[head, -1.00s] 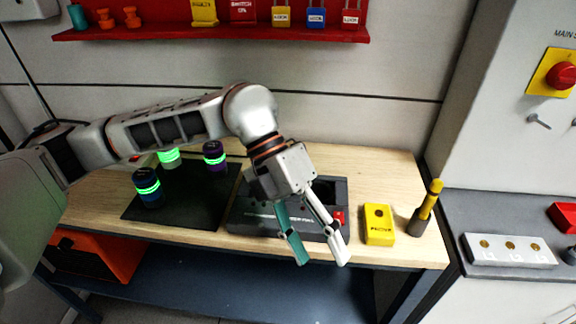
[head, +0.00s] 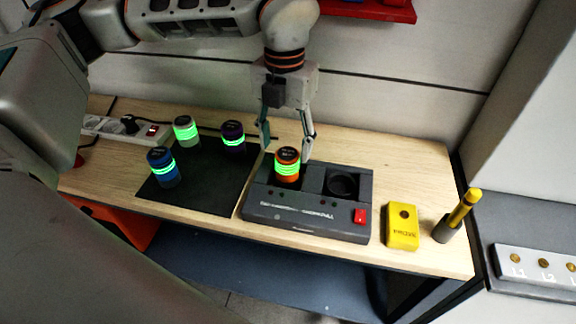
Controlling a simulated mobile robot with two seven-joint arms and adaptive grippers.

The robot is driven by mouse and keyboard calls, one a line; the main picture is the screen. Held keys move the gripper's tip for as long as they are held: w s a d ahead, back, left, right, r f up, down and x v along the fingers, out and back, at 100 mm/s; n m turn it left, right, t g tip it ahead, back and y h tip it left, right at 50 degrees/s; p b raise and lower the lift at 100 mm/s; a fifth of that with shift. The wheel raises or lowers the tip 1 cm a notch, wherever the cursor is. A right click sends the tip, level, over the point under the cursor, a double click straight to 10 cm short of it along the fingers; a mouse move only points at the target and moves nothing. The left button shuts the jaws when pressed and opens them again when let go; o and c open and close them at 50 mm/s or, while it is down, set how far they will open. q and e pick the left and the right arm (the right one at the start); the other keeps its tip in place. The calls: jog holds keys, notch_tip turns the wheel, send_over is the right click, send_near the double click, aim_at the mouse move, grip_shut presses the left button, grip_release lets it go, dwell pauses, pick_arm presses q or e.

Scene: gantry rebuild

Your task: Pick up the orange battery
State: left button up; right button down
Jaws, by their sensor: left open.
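The orange battery (head: 287,168), with a glowing green band and a dark top, stands upright in the left socket of the dark grey charger (head: 300,220). The charger's right socket is empty. My left gripper (head: 286,146) points down with its fingers spread apart, just above and behind the orange battery. One fingertip is to each side of the battery's top in the picture. I cannot tell whether the fingers touch it. My right gripper does not show.
A black mat (head: 212,192) left of the charger holds a blue battery (head: 163,168), a whitish battery (head: 186,131) and a purple battery (head: 233,137). A yellow box (head: 401,226) and a yellow-handled tool (head: 458,214) stand at right. A power strip (head: 120,130) lies at back left.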

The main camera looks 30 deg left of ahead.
aim_at(288, 153)
pick_arm(q)
jog(key=shift+d+f, duration=0.15)
jog(key=shift+f, duration=0.9)
jog(key=shift+d+f, duration=0.1)
jog(key=shift+f, duration=0.9)
jog(key=c, duration=1.5)
jog(key=shift+r, duration=0.1)
